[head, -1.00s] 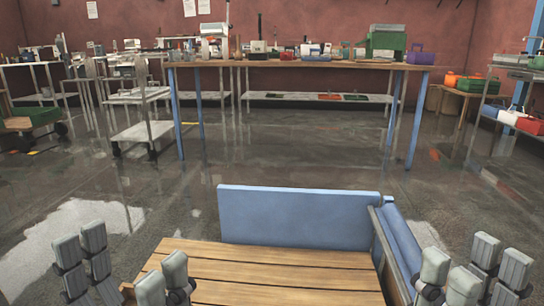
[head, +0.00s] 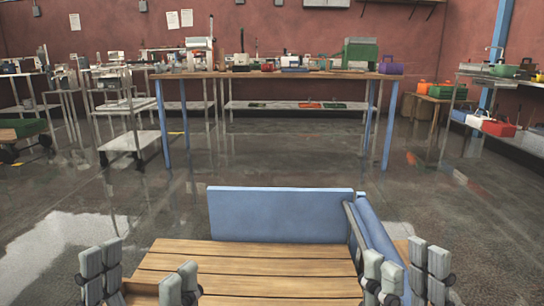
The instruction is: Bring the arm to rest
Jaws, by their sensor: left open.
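My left gripper (head: 140,276) is at the lower left of the head view. Its grey finger pairs stand apart, with nothing between them. My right gripper (head: 405,270) is at the lower right, with its fingers up and a narrower gap between the pairs. No object shows in it. Both are at the near sides of a wooden slatted surface (head: 240,272), the left one in front of its left edge and the right one in front of its right side. The lower parts of both grippers are cut off by the frame.
A blue panel (head: 280,215) stands at the slatted surface's far edge, and a blue padded side (head: 382,232) is on its right. Beyond open grey floor (head: 250,160) is a long workbench (head: 270,75) with equipment. Carts (head: 130,140) stand left, shelves (head: 500,78) right.

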